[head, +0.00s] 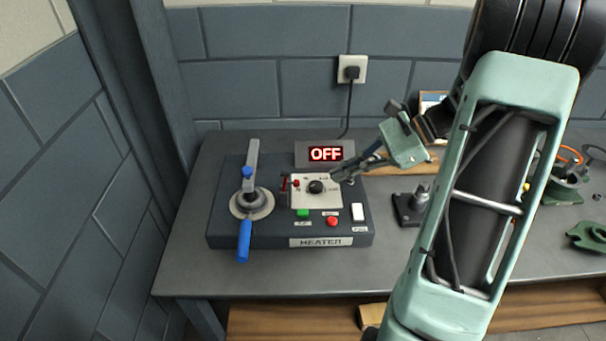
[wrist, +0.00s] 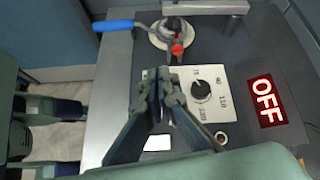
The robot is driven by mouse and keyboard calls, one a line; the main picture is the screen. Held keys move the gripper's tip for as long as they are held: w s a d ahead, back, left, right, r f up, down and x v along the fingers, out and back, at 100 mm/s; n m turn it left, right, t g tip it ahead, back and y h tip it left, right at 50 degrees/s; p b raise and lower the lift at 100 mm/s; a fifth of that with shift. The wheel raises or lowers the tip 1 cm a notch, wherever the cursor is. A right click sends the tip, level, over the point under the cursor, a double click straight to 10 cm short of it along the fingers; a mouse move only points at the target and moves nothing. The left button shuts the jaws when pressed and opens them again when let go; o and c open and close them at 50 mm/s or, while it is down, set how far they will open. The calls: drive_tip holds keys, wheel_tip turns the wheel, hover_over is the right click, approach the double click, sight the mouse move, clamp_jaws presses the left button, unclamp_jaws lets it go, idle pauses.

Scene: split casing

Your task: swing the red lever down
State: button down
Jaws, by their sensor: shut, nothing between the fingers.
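The red lever (head: 296,183) is a small red-tipped part at the left edge of the white dial plate on the heater box (head: 225,222). In the wrist view its red tip (wrist: 177,48) shows just beyond the fingertips. Its exact angle is too small to tell. My gripper (head: 335,175) is shut and empty, above the right part of the dial plate, reaching in from the right. In the wrist view my gripper (wrist: 163,76) covers part of the plate, apart from the red tip as far as I can see.
A black dial (head: 316,187) sits on the plate. A blue-handled lever (head: 244,240) stands at the box's left. Green (head: 303,212) and red (head: 332,221) buttons and a white switch (head: 358,212) are in front. The display (head: 325,154) reads OFF. A black clamp block (head: 408,209) is at right.

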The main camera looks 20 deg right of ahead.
drive_tip(key=d+m+t+y, duration=0.1)
drive_tip(key=d+m, duration=0.1)
drive_tip(key=s+d+m+t, duration=0.1)
drive_tip(key=d+m+t, duration=0.1)
drive_tip(key=shift+r+m+y, duration=0.15)
drive_tip(key=shift+m+y, duration=0.25)
approach(297, 183)
drive_tip(key=x, duration=0.4)
drive_tip(key=shift+w+a+p, duration=0.2)
drive_tip(key=shift+a+p, duration=0.1)
drive_tip(key=shift+p, duration=0.05)
drive_tip(key=shift+w+a+r+p, duration=0.1)
drive_tip(key=shift+w+a, duration=0.2)
drive_tip(key=shift+a, duration=0.25)
drive_tip(key=shift+w+a+r+p, duration=0.15)
drive_tip(key=shift+w+a, duration=0.1)
drive_tip(key=shift+a, duration=0.3)
drive_tip(key=shift+w+a+f+p, duration=0.1)
drive_tip(key=shift+w+a, duration=0.2)
drive_tip(key=shift+a, duration=0.25)
drive_tip(key=shift+r, duration=0.1)
